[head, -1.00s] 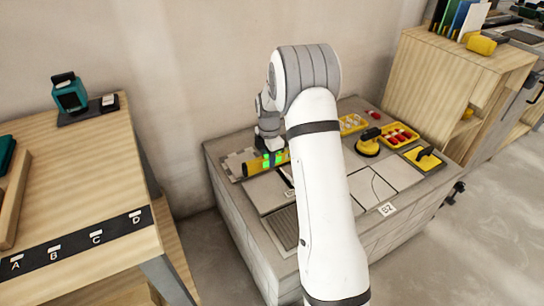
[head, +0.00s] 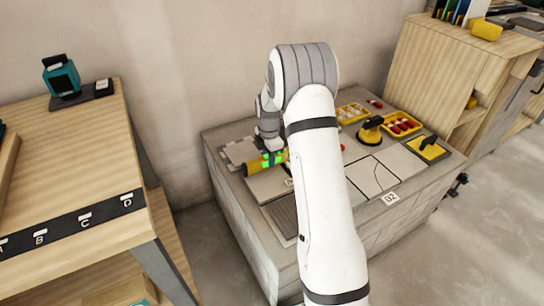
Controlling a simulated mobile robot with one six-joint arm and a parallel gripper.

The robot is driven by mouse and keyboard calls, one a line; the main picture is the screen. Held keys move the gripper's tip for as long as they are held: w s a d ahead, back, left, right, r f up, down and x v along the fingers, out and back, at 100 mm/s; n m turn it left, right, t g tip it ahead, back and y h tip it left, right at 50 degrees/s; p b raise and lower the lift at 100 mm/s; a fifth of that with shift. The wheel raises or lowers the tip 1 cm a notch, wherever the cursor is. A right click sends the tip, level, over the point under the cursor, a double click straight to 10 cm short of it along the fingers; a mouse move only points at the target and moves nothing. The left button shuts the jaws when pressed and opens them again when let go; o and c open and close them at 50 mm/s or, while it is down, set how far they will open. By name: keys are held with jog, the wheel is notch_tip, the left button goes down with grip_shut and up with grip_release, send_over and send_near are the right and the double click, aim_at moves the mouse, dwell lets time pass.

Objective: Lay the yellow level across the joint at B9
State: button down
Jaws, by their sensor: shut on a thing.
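The yellow level (head: 252,168) lies low over the left part of the grey tiled bench, partly hidden by my gripper and arm. My gripper (head: 271,159) is shut on it, with green lit patches beside the fingers. Whether the level touches the tiles cannot be told. Grey tiles (head: 268,184) with joints between them lie below and beside it. A white label (head: 390,199) is on the bench's front edge, too small to read surely. The joint at B9 cannot be made out, and my arm hides the middle of the bench.
Yellow trays (head: 404,123) with small parts, a yellow suction cup (head: 370,132) and a yellow float (head: 427,148) stand on the bench's right side. A wooden table (head: 75,165) with lettered marks is at left. A wooden cabinet (head: 440,85) stands behind right.

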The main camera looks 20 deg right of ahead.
jog(key=shift+f, duration=0.15)
jog(key=c, duration=1.2)
grip_release()
